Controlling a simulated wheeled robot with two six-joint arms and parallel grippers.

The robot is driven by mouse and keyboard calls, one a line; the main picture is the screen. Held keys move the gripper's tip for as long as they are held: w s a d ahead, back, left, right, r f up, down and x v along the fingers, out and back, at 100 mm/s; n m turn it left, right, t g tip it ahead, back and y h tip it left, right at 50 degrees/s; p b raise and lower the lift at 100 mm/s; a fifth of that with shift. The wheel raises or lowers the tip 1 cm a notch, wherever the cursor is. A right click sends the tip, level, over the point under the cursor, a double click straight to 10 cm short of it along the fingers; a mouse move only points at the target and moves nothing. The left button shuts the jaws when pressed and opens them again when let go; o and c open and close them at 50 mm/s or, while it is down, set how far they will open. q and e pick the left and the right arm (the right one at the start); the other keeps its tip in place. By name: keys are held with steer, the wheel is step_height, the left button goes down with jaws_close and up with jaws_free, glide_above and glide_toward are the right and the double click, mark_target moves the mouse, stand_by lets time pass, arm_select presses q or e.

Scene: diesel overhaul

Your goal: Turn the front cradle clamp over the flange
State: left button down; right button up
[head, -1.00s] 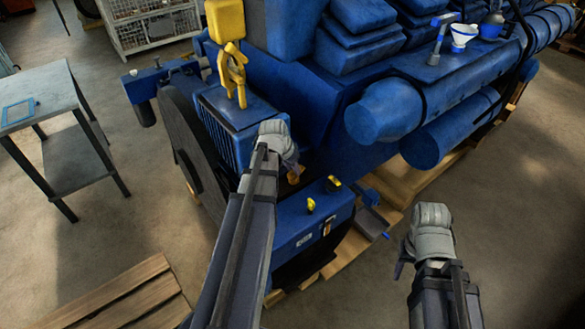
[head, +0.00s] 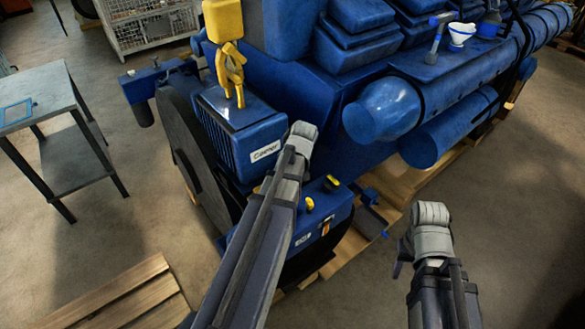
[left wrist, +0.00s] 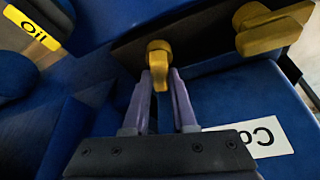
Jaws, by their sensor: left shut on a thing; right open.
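The front cradle clamp (left wrist: 158,58) is a small gold lever with a round head, on a dark strip along the blue cooler. My left gripper (left wrist: 164,80) has a purple finger on each side of its lever and is shut on it. A second gold clamp (left wrist: 275,32) sits at the upper right of that view. In the head view my left arm reaches to the right of the cooler (head: 228,125), and its fingers and the clamp are hidden. My right gripper (head: 402,258) is open and empty over the floor. I cannot make out the flange.
A blue engine block on wooden pallets fills the middle, with a blue exhaust cylinder (head: 385,108) at right. A blue box with yellow caps (head: 331,183) lies below my left arm. A grey table (head: 60,150) stands left. The floor at right is free.

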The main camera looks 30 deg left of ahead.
arm_select(q)
steer(key=shift+w+n+g+y, duration=0.1)
steer(key=shift+n+g+y, duration=0.4)
steer(key=shift+n, duration=1.2)
steer(key=shift+d+n, duration=0.1)
steer(key=shift+n, duration=0.2)
steer(key=c, duration=0.7)
jaws_free()
steer(key=p+v, duration=0.7)
steer(key=shift+d+r, duration=0.1)
steer(key=shift+r, duration=0.3)
